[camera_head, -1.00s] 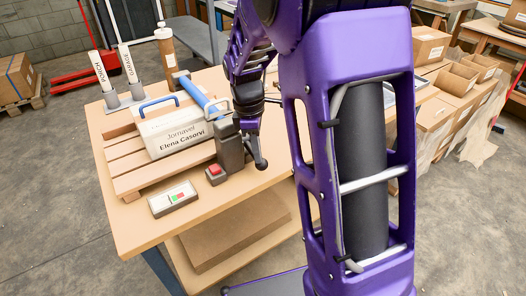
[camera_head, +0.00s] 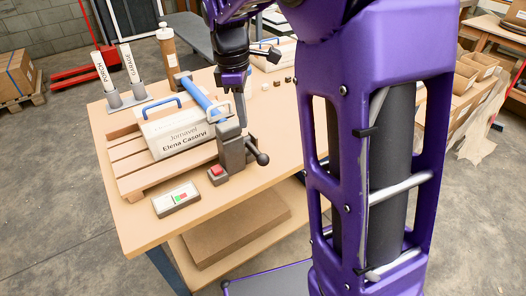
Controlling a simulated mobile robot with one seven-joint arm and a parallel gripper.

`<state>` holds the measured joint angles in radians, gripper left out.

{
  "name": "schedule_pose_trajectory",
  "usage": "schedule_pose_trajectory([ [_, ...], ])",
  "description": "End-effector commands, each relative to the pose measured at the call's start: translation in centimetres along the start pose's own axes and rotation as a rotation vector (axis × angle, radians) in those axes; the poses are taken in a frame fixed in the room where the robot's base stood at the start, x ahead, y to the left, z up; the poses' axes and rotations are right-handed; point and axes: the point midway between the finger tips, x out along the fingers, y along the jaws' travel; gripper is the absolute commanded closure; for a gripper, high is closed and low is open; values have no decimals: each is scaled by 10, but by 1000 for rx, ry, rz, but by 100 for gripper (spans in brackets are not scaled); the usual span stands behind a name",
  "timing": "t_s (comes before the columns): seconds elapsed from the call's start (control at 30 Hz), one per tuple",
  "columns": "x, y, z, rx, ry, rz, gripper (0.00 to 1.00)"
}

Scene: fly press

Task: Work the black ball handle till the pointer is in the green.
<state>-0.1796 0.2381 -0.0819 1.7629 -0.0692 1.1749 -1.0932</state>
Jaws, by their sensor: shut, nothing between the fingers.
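The black ball handle (camera_head: 262,159) sticks out from the right side of a dark grey press block (camera_head: 232,154), its ball low and toward the table's front edge. My gripper (camera_head: 243,122) points down just above and behind the press block. Its fingers are shut and empty, apart from the ball. A small gauge box (camera_head: 177,199) with a white face and red and green patches lies on the table at front left. The pointer is too small to make out.
A red button box (camera_head: 217,174) sits beside the press. Labelled tubes and a brown bottle (camera_head: 168,50) stand behind. The table (camera_head: 270,130) is clear right of the press.

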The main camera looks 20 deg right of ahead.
Motion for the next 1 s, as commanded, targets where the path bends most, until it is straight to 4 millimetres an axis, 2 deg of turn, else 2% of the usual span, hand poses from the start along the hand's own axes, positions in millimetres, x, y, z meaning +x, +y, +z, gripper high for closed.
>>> schedule_pose_trajectory([
  [0.03,-15,0,0,0,3,5,100],
  [0.1,-29,1,0,0,4,5,100],
  [0.33,-60,0,1,0,5,4,100],
  [0.5,-67,0,1,0,5,3,100],
  [1.0,-66,0,1,0,5,3,100],
])
